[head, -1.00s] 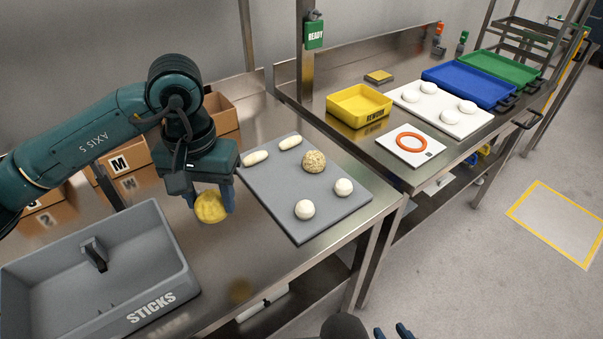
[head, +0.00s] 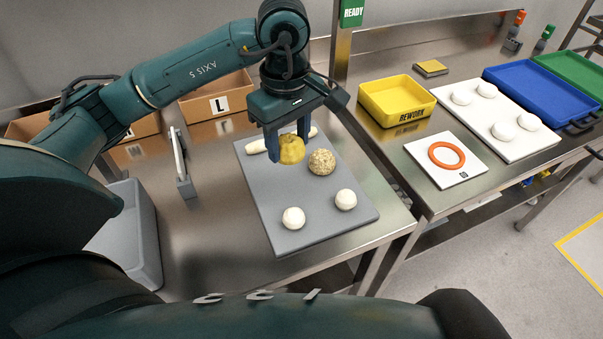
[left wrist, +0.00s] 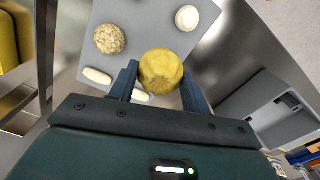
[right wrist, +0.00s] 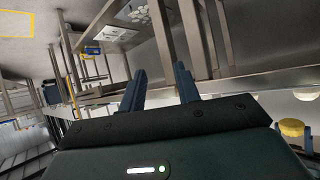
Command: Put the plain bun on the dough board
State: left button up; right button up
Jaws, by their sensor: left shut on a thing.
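The plain bun (head: 292,150), a yellow round bun, is held between the fingers of my left gripper (head: 288,146). It also shows in the left wrist view (left wrist: 161,71), between the two blue fingers. The dough board (head: 276,218) is a flat grey slab on the steel table. The bun appears over the board's back part; how high it is I cannot tell exactly. My right gripper (right wrist: 158,85) shows in the right wrist view with its fingers apart and nothing between them.
The board's middle is bare. A yellow rework tray (head: 397,100) and a white card with an orange ring (head: 446,156) stand right.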

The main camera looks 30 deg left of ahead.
pick_arm(q)
jog(key=n, duration=0.3)
jog(key=a+n, duration=0.1)
jog(key=n, duration=0.2)
jog(key=shift+w+a+f, duration=0.15)
jog(key=shift+f, duration=0.05)
jog(key=n, duration=0.2)
jog(key=a+n, duration=0.1)
jog(key=n, duration=0.2)
jog(key=shift+w+a+f+n+b, duration=0.1)
jog(key=shift+w+f+n+b, duration=0.1)
jog(key=shift+n+b, duration=0.15)
jog(key=n, duration=1.2)
send_over(275, 182)
notch_tip(275, 182, down, 7)
jog(key=shift+r, duration=0.15)
jog(key=shift+f, duration=0.65)
notch_tip(275, 182, down, 3)
jog(key=shift+r, duration=0.15)
pick_arm(e)
jog(key=shift+s+a+f, duration=0.25)
jog(key=shift+s, duration=0.05)
jog(key=shift+f, duration=0.1)
